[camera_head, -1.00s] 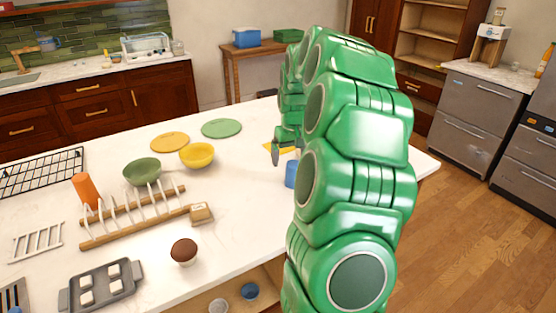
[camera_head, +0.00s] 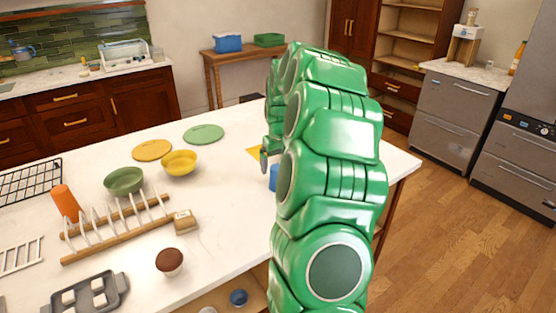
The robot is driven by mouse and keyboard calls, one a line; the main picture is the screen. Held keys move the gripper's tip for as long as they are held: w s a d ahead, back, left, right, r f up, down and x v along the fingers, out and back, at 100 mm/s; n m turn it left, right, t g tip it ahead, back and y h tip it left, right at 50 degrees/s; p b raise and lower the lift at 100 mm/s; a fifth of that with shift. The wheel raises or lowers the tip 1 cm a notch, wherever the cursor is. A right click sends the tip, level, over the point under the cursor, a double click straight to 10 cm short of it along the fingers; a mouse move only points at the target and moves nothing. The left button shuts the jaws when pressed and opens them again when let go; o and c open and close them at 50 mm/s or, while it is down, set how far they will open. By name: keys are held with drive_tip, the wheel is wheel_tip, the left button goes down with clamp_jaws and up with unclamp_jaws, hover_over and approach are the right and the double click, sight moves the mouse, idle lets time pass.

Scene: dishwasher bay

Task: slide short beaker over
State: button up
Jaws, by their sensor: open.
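A small blue cup (camera_head: 273,177), which may be the short beaker, stands on the white countertop (camera_head: 225,215). My green arm hides most of it. My gripper (camera_head: 265,157) is open, pointing down just behind and left of the blue cup as seen here. Only one finger shows clearly; the rest is hidden by my arm. I cannot tell whether it touches the cup. An orange cup (camera_head: 65,202), taller, stands far left by a wooden rack.
A yellow flat piece (camera_head: 253,152) lies beside the gripper. The counter between rack and arm is clear.

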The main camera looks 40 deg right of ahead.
sight(277, 176)
drive_tip(key=shift+w+f, duration=0.15)
drive_tip(key=shift+f, duration=1.35)
drive_tip(key=shift+w+f, duration=0.15)
drive_tip(key=shift+f, duration=1.3)
drive_tip(key=c, duration=1.1)
